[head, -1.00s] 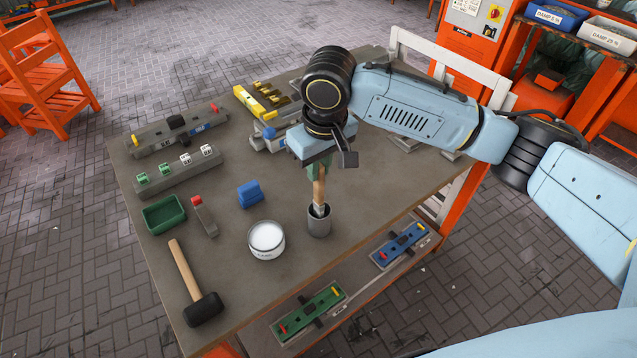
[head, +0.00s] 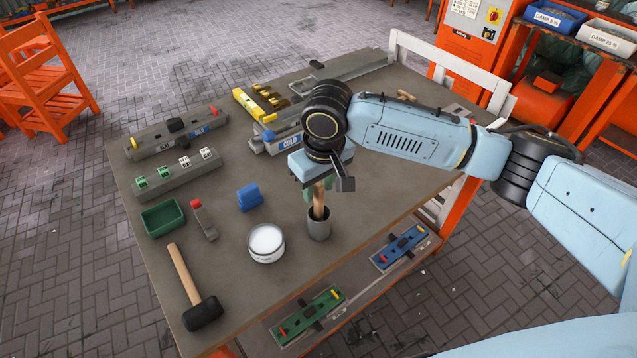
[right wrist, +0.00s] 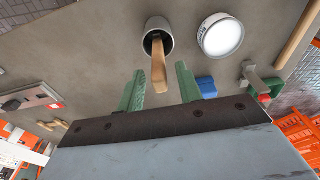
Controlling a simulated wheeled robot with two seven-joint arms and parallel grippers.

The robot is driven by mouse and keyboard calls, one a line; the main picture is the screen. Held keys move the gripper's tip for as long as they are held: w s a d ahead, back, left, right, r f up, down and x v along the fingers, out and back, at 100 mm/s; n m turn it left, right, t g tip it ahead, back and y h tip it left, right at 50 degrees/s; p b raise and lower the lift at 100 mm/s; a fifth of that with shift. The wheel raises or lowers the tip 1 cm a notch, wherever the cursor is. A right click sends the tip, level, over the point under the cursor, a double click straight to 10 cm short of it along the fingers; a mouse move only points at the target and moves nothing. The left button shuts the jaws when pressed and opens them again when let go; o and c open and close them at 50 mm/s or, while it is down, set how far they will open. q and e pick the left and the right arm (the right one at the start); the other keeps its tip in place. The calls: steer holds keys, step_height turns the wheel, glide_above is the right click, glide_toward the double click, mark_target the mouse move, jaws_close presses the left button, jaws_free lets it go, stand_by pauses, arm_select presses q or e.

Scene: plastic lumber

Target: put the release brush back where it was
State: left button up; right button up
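The release brush (head: 318,203) stands in a small grey cup (head: 319,229) near the front right edge of the table. Only its wooden handle shows; its lower end is hidden inside the cup. In the right wrist view the handle (right wrist: 158,68) leans in the cup (right wrist: 158,32). My right gripper (head: 318,188) is just above the cup. Its green fingers are spread (right wrist: 160,78) either side of the handle, with visible gaps between. My left gripper is not in view.
A white tin (head: 266,242) stands left of the cup, with a blue block (head: 250,197) behind it. A mallet (head: 190,290), green tray (head: 163,217) and red-tipped grey tool (head: 204,220) lie farther left. A lower shelf holds green (head: 308,315) and blue (head: 401,247) fixtures.

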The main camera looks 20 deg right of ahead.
steer(key=shift+r, duration=0.1)
step_height(320, 180, up, 12)
steer(key=s, duration=0.1)
steer(key=shift+s+d+p, duration=0.2)
steer(key=shift+d+p, duration=0.05)
steer(key=shift+p, duration=0.1)
stand_by(1.3)
